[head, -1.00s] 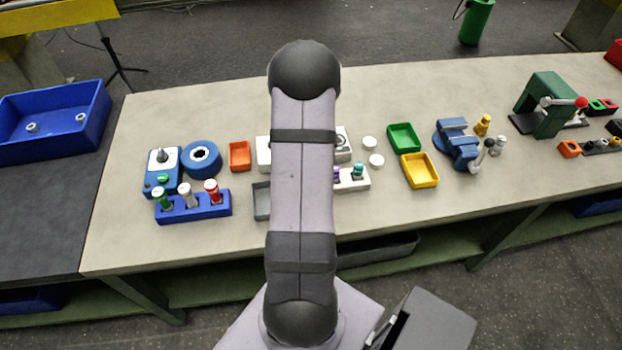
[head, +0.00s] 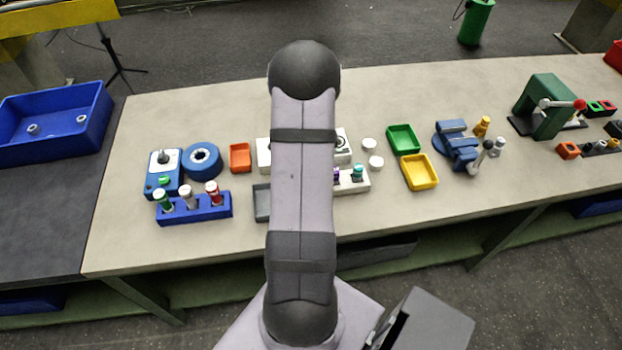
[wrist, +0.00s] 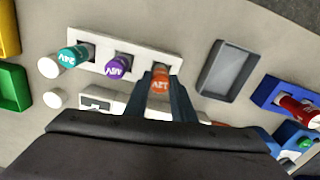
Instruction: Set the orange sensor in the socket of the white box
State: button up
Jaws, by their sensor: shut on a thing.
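The orange sensor (wrist: 160,84) shows in the wrist view between the two fingers of my gripper (wrist: 160,90), which is shut on it. Behind it is the right end of a white rack (wrist: 101,47) holding a teal sensor (wrist: 72,56) and a purple sensor (wrist: 119,66). Whether the orange sensor still touches the rack I cannot tell. The white box (wrist: 124,104) is mostly hidden behind my gripper in the wrist view. In the head view my arm covers the middle of the white box (head: 263,155), the orange sensor and my gripper.
A grey tray (wrist: 228,68) lies right of the rack in the wrist view. A blue rack (head: 208,207) with several capped tubes, an orange tray (head: 240,157), a green tray (head: 403,138) and a yellow tray (head: 419,172) stand nearby. The bench front (head: 440,220) is clear.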

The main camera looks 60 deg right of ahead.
jog(key=shift+r+p, duration=2.25)
jog(key=shift+r, duration=0.7)
jog(key=shift+d, duration=0.1)
jog(key=w+d+r+p, duration=0.1)
jog(key=d, duration=0.7)
jog(key=w+d+r+p, duration=0.1)
jog(key=d+r+p, duration=0.1)
jog(key=d, duration=0.7)
jog(key=shift+d+r+p, duration=0.2)
jog(key=shift+p, duration=0.1)
jog(key=shift+f, duration=0.15)
jog(key=shift+f+b, duration=1.4)
jog(key=shift+f, duration=0.85)
jog(key=shift+f+b, duration=0.9)
jog(key=shift+b, duration=0.05)
jog(key=shift+f, duration=0.35)
